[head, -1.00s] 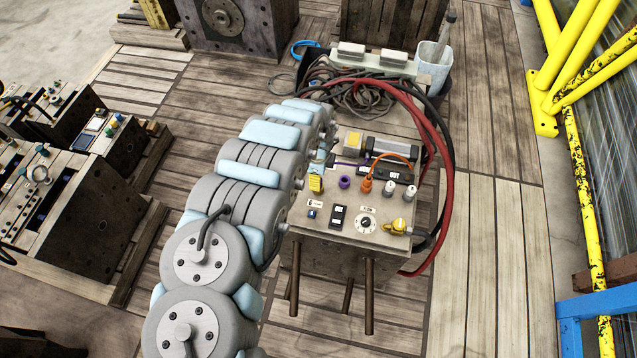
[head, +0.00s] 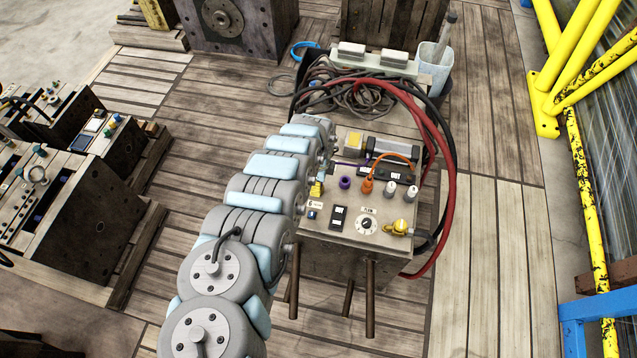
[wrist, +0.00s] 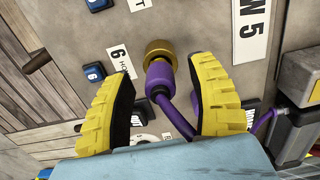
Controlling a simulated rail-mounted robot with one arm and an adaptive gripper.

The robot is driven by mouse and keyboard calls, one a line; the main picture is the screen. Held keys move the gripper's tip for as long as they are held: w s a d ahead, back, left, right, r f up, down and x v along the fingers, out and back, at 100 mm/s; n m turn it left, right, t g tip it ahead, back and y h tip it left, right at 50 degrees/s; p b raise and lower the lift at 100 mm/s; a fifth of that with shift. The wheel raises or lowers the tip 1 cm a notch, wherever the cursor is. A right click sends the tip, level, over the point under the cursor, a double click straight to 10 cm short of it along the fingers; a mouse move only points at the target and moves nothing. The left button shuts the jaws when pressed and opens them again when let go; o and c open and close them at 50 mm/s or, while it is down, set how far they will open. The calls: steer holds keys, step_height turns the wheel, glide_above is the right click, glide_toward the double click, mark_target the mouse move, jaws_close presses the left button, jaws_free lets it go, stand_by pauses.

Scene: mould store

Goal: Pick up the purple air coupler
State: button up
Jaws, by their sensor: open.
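In the wrist view the purple air coupler (wrist: 158,77) has a brass collar (wrist: 159,50) at its far end, against the grey panel, with a purple hose running from its near end. My gripper (wrist: 180,72) is open, its yellow ribbed fingers on either side of the coupler, with a visible gap to the left finger and a smaller one to the right. In the head view a short purple round piece (head: 345,182) stands on the grey box; I cannot tell if it is the same coupler. My arm hides most of the gripper there.
The grey box top (head: 340,240) carries an orange connector (head: 367,186), white knobs, a dial (head: 367,225) and a yellow fitting (head: 402,228). Red and black hoses (head: 440,150) loop along its right side. Blue buttons (wrist: 95,74) and labels lie near the left finger.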

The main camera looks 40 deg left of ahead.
jaws_close()
steer(key=shift+r, duration=0.15)
steer(key=shift+a+r, duration=0.1)
steer(key=shift+r, duration=0.4)
step_height(320, 180, up, 3)
steer(key=shift+f+p, duration=0.15)
steer(key=shift+p, duration=0.4)
steer(key=s+d+r+p, duration=0.7)
steer(key=s+r+p, duration=0.2)
steer(key=s+p, duration=0.2)
steer(key=shift+s+d+p, duration=0.25)
steer(key=shift+s+p, duration=0.05)
steer(key=shift+p, duration=0.3)
